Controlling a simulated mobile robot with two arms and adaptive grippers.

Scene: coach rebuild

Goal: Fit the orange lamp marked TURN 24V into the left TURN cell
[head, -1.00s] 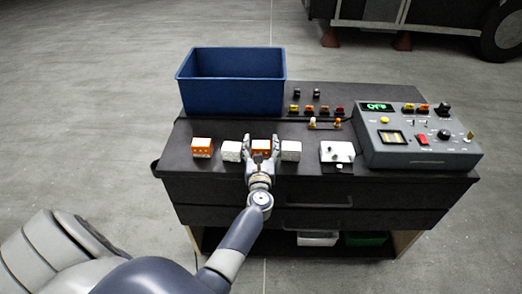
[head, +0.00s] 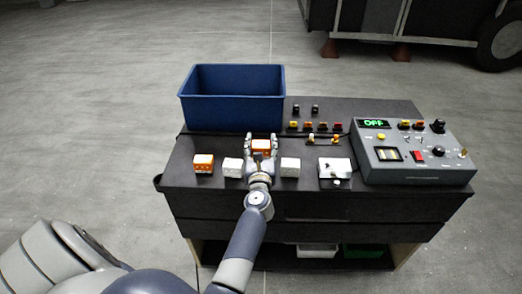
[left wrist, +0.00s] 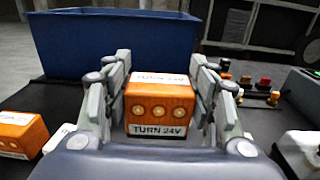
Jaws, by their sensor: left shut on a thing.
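The orange lamp marked TURN 24V (left wrist: 158,105) is a boxy block with white labels and round lights on its face. My left gripper (head: 262,147) is shut on it, with one finger on each side; the lamp also shows in the head view (head: 262,145). It appears raised or farther back than the row of blocks. Its underside is hidden. I cannot make out which place is the left TURN cell. My right gripper is not in view.
Another orange block (head: 203,164) and two white blocks (head: 290,167) (head: 232,167) stand in a row on the dark bench. A blue bin (head: 232,112) is behind. A white fixture (head: 335,169) and a grey control box (head: 415,171) reading OFF stand to the right.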

